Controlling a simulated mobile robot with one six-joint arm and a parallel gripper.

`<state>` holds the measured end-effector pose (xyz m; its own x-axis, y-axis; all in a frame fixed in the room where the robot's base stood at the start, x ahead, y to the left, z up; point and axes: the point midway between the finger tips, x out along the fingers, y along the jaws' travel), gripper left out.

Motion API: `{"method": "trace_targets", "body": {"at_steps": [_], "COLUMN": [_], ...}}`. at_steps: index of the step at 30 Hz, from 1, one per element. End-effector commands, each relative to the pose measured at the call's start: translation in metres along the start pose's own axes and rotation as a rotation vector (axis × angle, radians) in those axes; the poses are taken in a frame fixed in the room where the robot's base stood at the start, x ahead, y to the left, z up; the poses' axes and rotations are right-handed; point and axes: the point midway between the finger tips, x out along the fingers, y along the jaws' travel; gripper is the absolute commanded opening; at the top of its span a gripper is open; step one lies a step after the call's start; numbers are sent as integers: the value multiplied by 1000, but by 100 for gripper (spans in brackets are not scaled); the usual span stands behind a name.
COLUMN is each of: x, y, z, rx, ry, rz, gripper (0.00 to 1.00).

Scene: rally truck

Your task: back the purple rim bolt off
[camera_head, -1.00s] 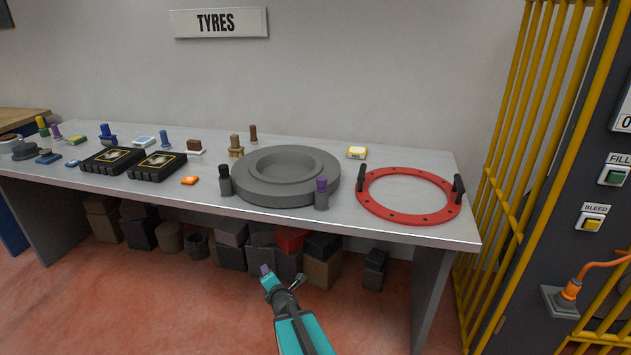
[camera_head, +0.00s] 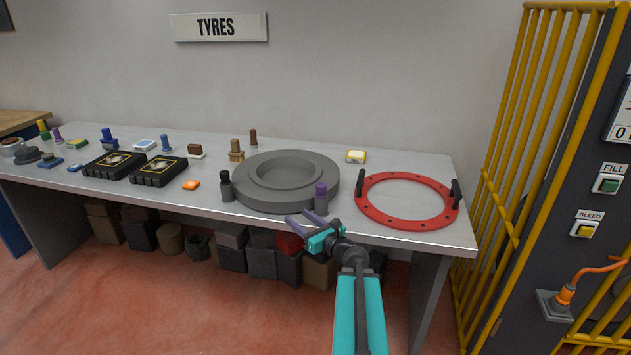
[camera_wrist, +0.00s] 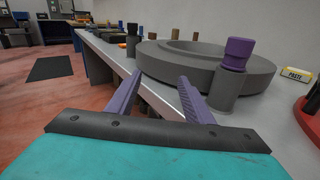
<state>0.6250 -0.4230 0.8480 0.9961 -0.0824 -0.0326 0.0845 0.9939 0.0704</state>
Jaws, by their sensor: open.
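The purple rim bolt (camera_head: 321,190) stands upright in a grey post at the front right edge of the grey wheel (camera_head: 238,182) on the bench. In the wrist view its purple head (camera_wrist: 238,53) shows on top of the grey post (camera_wrist: 226,88), right of my fingers. My gripper (camera_head: 298,222) is at the bench's front edge, left of and nearer than the bolt. In the wrist view my gripper (camera_wrist: 157,95) has its two purple fingers apart with nothing between them. The bolt is apart from the fingers.
A black bolt (camera_head: 225,183) stands at the wheel's left front. A red ring (camera_head: 368,212) with black handles lies to the right. The bench front edge (camera_wrist: 112,56) runs beside my fingers. The yellow cage (camera_head: 508,160) stands right of the bench.

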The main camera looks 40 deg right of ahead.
Motion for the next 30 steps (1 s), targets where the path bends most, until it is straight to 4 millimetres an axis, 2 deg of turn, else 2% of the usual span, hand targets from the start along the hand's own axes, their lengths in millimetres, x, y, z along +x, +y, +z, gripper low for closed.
{"method": "trace_targets", "body": {"at_steps": [1,3,6,10,16,30], "x": [-11,-25,-43,-60,-68,-63], "y": [-18,-40,-65,-86,-96,-96], "z": [14,29,46,60,65,66], "rx": [-12,-26,-44,-61,-69,-68], "ry": [-8,-17,-27,-35,-38,-38], "rz": [-28,-61,-101,-135,-151,-150], "gripper": [47,47,47,47,47,47]}}
